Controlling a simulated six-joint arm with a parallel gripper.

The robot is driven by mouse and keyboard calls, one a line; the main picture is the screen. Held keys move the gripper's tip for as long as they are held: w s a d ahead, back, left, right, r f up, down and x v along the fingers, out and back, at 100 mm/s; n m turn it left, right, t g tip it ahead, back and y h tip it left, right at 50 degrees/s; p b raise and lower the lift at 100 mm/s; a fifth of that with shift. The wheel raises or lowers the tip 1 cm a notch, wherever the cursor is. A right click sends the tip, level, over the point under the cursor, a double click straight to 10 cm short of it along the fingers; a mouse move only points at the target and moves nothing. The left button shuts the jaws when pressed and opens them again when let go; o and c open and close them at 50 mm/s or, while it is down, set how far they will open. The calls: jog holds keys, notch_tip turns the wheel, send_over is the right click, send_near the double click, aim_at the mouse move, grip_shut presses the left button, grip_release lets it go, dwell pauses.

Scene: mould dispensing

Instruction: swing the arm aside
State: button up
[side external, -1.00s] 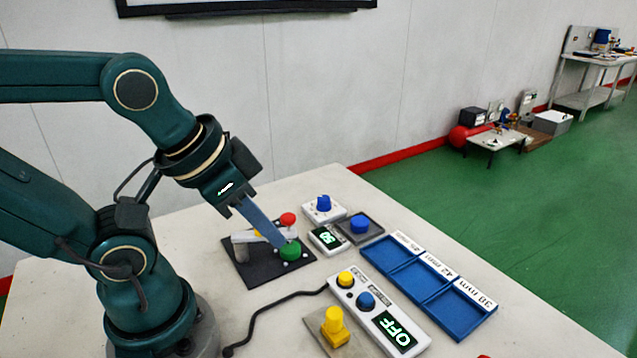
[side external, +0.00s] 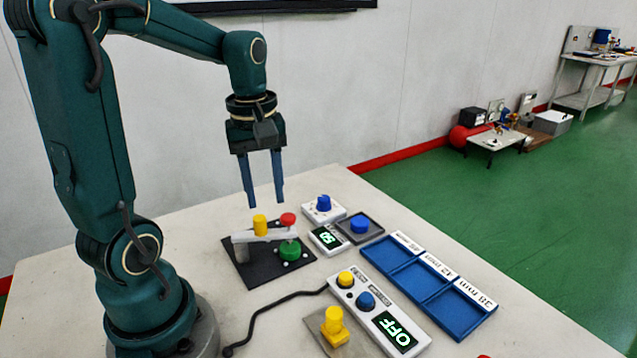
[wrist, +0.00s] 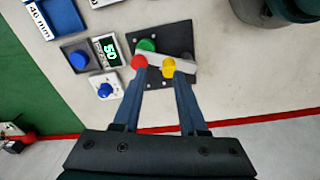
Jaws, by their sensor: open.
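My gripper (side external: 266,203) hangs in the air with its two blue fingers pointing down. The fingers are apart with nothing between them. Below it on the table is a black plate fixture (side external: 242,277) with a white bar (side external: 268,236), a yellow knob (side external: 260,224), a red knob (side external: 288,219) and a green knob (side external: 290,250). In the wrist view my fingers (wrist: 155,85) reach toward the red knob (wrist: 139,62) and yellow knob (wrist: 168,66). In the side view a gap shows between the fingertips and the fixture.
A blue tray (side external: 428,287) with compartments labelled in mm lies at the right. A white control box (side external: 377,312) reads OFF, beside a yellow block (side external: 334,327). A small display (side external: 327,238) reads 50, near blue knobs (side external: 323,204). A black cable crosses the table front.

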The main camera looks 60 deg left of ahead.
aim_at(259, 218)
jog(key=shift+s+a+f+n, duration=0.15)
jog(key=shift+a+f+n, duration=0.15)
jog(key=shift+a+f, duration=0.3)
jog(key=shift+s+a+f+g, duration=0.25)
jog(key=shift+a+f+g, duration=0.05)
jog(key=shift+a+f, duration=0.15)
jog(key=shift+d+f, duration=0.1)
jog(key=shift+f, duration=2.15)
jog(key=shift+c, duration=0.4)
grip_shut()
